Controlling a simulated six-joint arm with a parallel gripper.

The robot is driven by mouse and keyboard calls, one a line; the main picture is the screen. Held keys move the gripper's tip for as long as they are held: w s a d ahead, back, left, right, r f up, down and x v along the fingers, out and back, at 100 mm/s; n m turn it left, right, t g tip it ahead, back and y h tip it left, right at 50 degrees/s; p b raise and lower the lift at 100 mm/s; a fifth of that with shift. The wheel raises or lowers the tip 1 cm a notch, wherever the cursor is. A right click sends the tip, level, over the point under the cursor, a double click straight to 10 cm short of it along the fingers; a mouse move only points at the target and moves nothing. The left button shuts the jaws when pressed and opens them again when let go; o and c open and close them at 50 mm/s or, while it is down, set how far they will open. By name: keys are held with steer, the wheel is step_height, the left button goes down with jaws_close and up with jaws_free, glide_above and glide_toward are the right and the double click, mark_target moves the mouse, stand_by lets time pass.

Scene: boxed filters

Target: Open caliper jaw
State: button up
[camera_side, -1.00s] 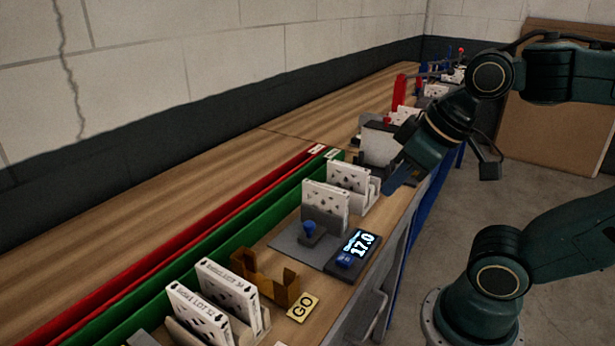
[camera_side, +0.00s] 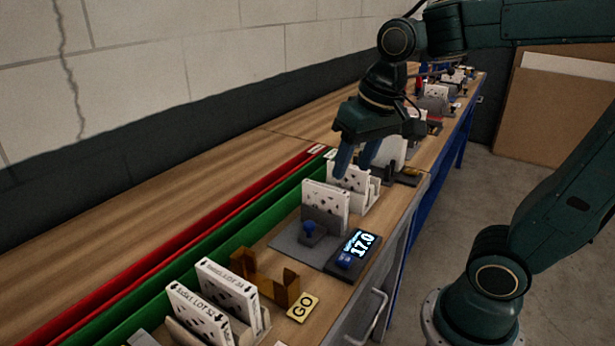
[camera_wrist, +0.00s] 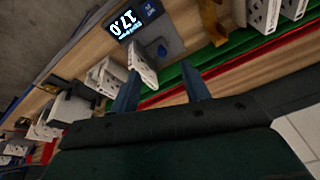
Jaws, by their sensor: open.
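The caliper is a grey plate (camera_side: 283,240) with a dark upright jaw and a blue knob (camera_side: 309,227). A white filter box (camera_side: 326,198) stands against the jaw; I cannot tell whether it is clamped. Beside it, a dark display unit (camera_side: 352,257) reads 17.0 and has a blue button. In the wrist view the knob (camera_wrist: 162,50), the box (camera_wrist: 140,68) and the display (camera_wrist: 125,22) lie beyond my fingertips. My gripper (camera_side: 352,168) is open and empty, pointing down, above and behind the caliper, over another white box (camera_side: 352,182). I see no contact with the caliper.
Green (camera_side: 190,262) and red (camera_side: 165,243) channels run along the bench at left. A brown bracket (camera_side: 262,278), a GO tag (camera_side: 303,307) and two labelled boxes (camera_side: 228,290) stand in front. More fixtures line the bench behind. Bare wood lies toward the wall.

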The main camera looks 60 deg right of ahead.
mark_target(309, 223)
steer(key=w+d+f+m+g, duration=0.1)
steer(key=w+f+m, duration=0.1)
steer(key=w, duration=0.3)
steer(key=w+d+f+m+g, duration=0.1)
steer(key=w+f+m+g, duration=0.1)
steer(key=w, duration=0.3)
steer(key=shift+w+d+f+m, duration=0.25)
steer(key=shift+w+d+m, duration=0.05)
steer(key=shift+m, duration=0.2)
steer(key=shift+f, duration=0.1)
step_height(309, 223, down, 14)
steer(key=shift+r, duration=0.2)
